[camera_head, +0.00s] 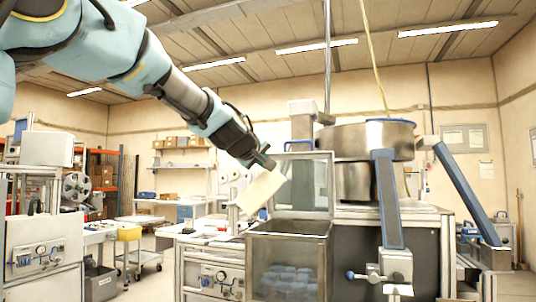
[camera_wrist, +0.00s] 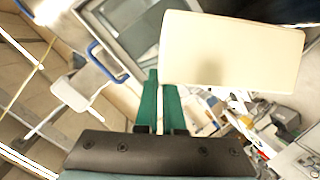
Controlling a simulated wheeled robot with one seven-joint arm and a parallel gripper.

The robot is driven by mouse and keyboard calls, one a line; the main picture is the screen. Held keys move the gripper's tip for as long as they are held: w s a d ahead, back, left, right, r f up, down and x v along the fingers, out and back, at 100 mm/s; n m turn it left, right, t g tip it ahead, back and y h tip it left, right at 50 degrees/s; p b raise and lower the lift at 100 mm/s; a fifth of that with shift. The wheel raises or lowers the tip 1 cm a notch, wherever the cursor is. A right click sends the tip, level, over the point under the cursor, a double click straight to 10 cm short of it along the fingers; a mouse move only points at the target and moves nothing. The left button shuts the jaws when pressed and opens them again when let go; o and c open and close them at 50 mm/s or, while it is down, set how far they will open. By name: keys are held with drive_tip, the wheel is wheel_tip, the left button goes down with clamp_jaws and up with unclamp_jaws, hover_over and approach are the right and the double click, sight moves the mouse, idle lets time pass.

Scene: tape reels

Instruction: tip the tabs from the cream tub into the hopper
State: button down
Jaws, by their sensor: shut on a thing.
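My gripper (camera_head: 266,163) is shut on the cream tub (camera_head: 262,191), which hangs tilted below the fingers. In the wrist view the green fingers (camera_wrist: 160,85) meet the left edge of the tub (camera_wrist: 235,50). That view shows a plain outer face of the tub; its inside is hidden, so I cannot tell what is in it. The clear-walled hopper (camera_head: 290,237) stands below and to the right of the tub, its lid (camera_head: 308,184) raised upright. Pale blue tabs (camera_head: 289,280) lie in the hopper's bottom. No tabs are seen falling.
A steel bowl feeder (camera_head: 365,140) with blue-topped chutes (camera_head: 388,200) stands right of the hopper. A blue handle (camera_head: 298,143) tops the raised lid, close to my gripper. A bench (camera_head: 205,232) with small items lies left of the hopper.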

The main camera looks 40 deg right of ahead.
drive_tip(key=shift+r+m+t+y+p, duration=0.3)
drive_tip(key=shift+r+m+y+p, duration=0.45)
drive_tip(key=shift+p, duration=3.55)
drive_tip(key=shift+s+f+m, duration=0.1)
drive_tip(key=shift+f+m, duration=0.15)
drive_tip(key=shift+f, duration=0.05)
drive_tip(key=shift+d+r+m+p, duration=0.15)
drive_tip(key=shift+m+p, duration=0.25)
drive_tip(key=shift+p, duration=0.7)
drive_tip(key=shift+f+y, duration=0.25)
drive_tip(key=shift+m, duration=0.3)
drive_tip(key=shift+t, duration=0.3)
drive_tip(key=shift+r, duration=0.15)
drive_tip(key=shift+m+b, duration=0.3)
drive_tip(key=shift+y, duration=0.3)
